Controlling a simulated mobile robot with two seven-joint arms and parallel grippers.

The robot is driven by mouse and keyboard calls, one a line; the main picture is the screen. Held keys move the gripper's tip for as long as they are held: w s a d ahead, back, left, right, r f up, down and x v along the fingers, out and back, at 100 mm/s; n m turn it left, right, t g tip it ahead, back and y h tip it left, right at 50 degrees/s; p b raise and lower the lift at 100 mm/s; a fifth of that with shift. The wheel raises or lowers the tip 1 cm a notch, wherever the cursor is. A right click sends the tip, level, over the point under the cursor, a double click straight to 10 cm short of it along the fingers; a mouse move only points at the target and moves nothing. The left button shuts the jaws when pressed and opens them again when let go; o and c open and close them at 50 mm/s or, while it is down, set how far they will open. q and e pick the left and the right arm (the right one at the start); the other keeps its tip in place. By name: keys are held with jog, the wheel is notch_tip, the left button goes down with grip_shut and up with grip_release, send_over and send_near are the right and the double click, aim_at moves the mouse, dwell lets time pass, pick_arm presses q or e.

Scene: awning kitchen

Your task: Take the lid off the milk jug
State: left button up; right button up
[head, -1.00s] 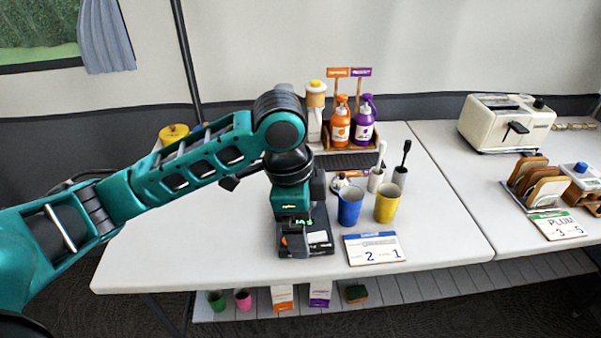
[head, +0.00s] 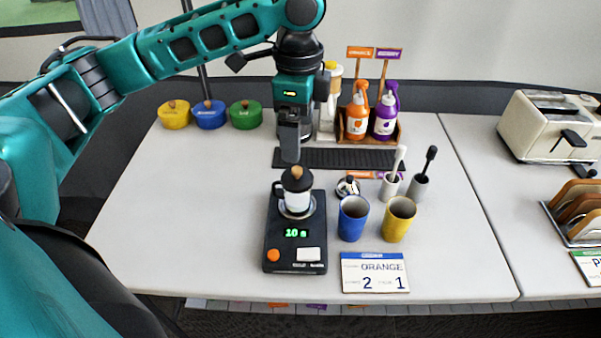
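The jug (head: 293,200), small with a white body, stands upright on the black scale (head: 292,258), which reads about 10. A dark lid (head: 297,183) with a wooden knob sits on its top. My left gripper (head: 290,158) points down just above the knob, and its fingertips look slightly apart from it. The fingers are seen edge-on, so I cannot tell whether they are open or shut. My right gripper is not in view.
A blue cup (head: 353,219) and a yellow cup (head: 399,220) stand right of the scale, behind an order card (head: 375,272). A small round black-and-silver item (head: 347,187) lies behind them. Pump bottles (head: 358,121) stand at the back.

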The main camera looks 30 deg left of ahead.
aim_at(296, 169)
pick_arm(q)
notch_tip(296, 169, down, 3)
jog(key=shift+f, duration=0.1)
jog(key=shift+f+b, duration=0.35)
jog(key=shift+f, duration=0.15)
jog(key=f, duration=0.3)
jog(key=f+b, duration=0.1)
jog(key=shift+s+a+f, duration=0.15)
jog(key=shift+a+f, duration=0.1)
jog(key=shift+a, duration=0.05)
jog(key=shift+f, duration=0.25)
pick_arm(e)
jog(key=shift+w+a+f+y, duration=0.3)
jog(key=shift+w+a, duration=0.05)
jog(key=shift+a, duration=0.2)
pick_arm(q)
jog(key=shift+c, duration=0.2)
jog(key=c, duration=1.1)
jog(key=shift+r, duration=0.1)
